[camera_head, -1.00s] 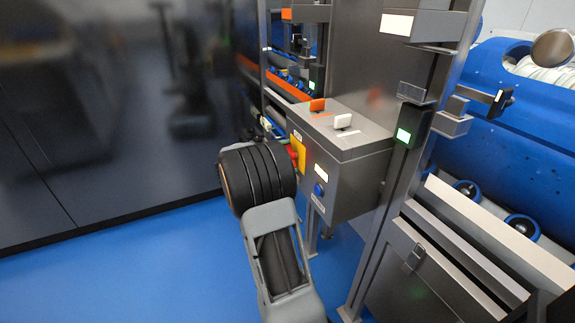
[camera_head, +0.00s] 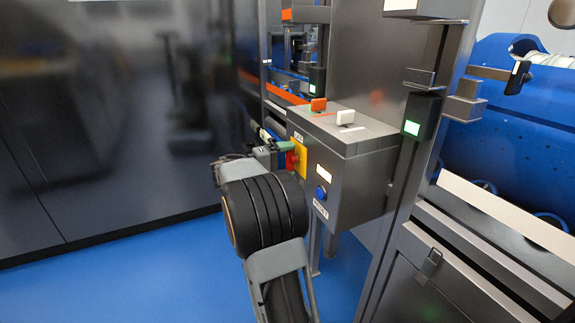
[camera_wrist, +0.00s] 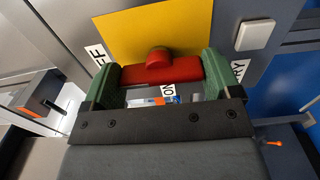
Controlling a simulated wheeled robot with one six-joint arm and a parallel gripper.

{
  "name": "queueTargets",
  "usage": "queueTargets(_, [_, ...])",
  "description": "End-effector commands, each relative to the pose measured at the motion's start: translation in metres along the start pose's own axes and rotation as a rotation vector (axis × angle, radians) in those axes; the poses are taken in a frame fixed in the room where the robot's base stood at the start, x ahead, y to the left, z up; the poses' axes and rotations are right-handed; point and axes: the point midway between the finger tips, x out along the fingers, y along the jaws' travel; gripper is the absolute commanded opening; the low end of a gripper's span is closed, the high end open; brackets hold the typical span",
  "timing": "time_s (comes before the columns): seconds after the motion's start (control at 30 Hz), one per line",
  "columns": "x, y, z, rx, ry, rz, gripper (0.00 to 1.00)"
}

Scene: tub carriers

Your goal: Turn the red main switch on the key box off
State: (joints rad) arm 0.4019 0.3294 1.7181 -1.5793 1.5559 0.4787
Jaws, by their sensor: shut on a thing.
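The red main switch (camera_head: 291,161) sits on a yellow plate (camera_head: 300,160) on the left face of the grey key box (camera_head: 345,185). In the wrist view the switch's red bar (camera_wrist: 160,72) lies crosswise between the green fingers of my gripper (camera_wrist: 160,80). My gripper is shut on this bar, one finger at each end. An OFF label (camera_wrist: 95,55) shows left of the bar, and an ON label (camera_wrist: 168,90) lies just below it, partly hidden. In the head view my gripper (camera_head: 284,147) reaches the switch from the left, and my arm hides part of it.
A blue button (camera_head: 321,193) with a label below it is on the box's same face. Blue floor is free at left.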

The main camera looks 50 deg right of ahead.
Motion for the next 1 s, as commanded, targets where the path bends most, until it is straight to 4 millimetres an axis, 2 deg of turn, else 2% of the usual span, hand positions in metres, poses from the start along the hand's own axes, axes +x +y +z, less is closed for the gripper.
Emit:
queueTargets(0.5, [-0.0004, -0.0033, 0.0013, 0.01, -0.005, -0.005, 0.6])
queueTargets(0.53, [-0.0004, -0.0033, 0.0012, 0.01, -0.005, -0.005, 0.85])
queueTargets(0.67, [-0.0001, -0.0026, 0.001, 0.011, -0.004, -0.003, 0.98])
queueTargets(0.7, [0.0, -0.0023, 0.0009, 0.011, -0.004, -0.003, 1.0])
queueTargets(1.0, [-0.0043, -0.0003, 0.0002, 0.012, -0.001, -0.002, 1.0])
